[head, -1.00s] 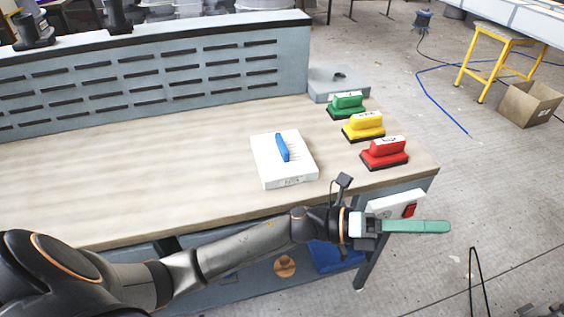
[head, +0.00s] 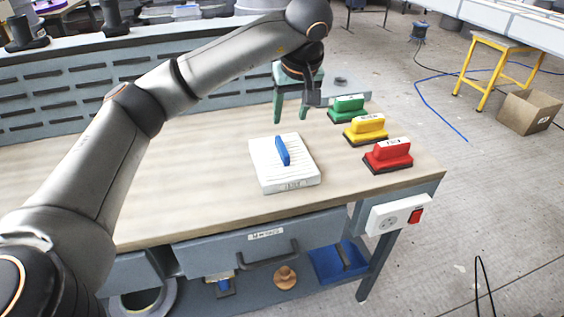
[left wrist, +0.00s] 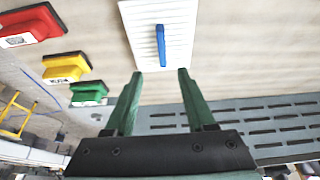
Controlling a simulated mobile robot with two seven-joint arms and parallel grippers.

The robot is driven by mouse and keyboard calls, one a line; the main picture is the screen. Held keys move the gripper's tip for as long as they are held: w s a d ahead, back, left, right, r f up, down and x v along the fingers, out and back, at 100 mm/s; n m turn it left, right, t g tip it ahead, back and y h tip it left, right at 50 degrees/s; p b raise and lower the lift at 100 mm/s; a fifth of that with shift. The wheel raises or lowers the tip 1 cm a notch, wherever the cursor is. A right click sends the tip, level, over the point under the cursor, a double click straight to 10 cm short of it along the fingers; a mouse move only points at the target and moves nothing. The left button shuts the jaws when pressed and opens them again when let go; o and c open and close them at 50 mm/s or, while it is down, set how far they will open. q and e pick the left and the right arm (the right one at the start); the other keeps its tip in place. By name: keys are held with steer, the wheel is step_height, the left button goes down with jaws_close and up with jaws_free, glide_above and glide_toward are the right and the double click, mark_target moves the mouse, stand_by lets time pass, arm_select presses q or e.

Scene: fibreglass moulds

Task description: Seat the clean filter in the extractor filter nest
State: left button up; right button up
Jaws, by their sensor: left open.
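The filter, a white pleated block with a blue bar handle, lies flat on the wooden bench; its white body shows in the head view (head: 268,177) and at the top of the left wrist view (left wrist: 180,50). My left gripper (head: 290,112) points down with green fingers open and empty, above and just behind the filter. In the left wrist view the two fingertips (left wrist: 160,72) stand apart, below the blue handle (left wrist: 161,45) in the picture. A grey box (head: 346,84) at the bench's back right may be the extractor nest; my arm partly hides it. My right gripper is out of view.
Green (head: 347,108), yellow (head: 366,128) and red (head: 389,154) handled blocks stand along the bench's right side. A slotted grey panel (head: 50,108) rises at the back. The wooden top left of the filter is clear.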

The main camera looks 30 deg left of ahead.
arm_select(q)
glide_above(282, 145)
steer(key=s+d, duration=0.2)
steer(key=f, duration=0.5)
steer(key=shift+w+f, duration=0.2)
steer(key=shift+f, duration=0.15)
steer(key=shift+x, duration=2.95)
steer(key=shift+s, duration=0.15)
jaws_close()
